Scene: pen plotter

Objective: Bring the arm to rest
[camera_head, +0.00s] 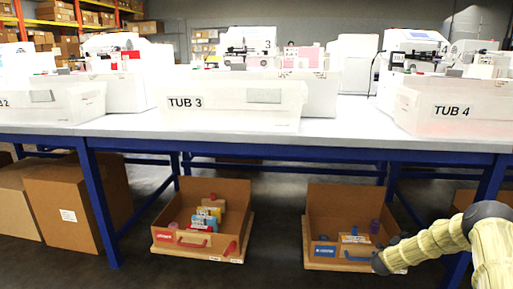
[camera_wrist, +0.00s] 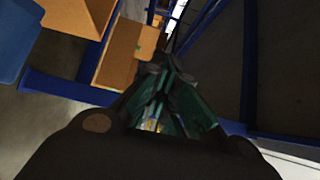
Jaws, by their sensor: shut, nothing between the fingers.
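My arm comes into the head view from the lower right, in front of the right end of the table. My gripper itself cannot be made out in the head view. In the wrist view my gripper (camera_wrist: 162,85) has its dark green fingers together and holds nothing. It points past a blue table leg, with floor and cardboard boxes beyond.
A white table (camera_head: 345,125) with blue legs bears tub 3 (camera_head: 235,112), tub 4 (camera_head: 450,112) and several machines. Below are a left open carton (camera_head: 228,188) and a right open carton (camera_head: 340,200), both holding small items. Brown boxes (camera_head: 60,205) stand at left.

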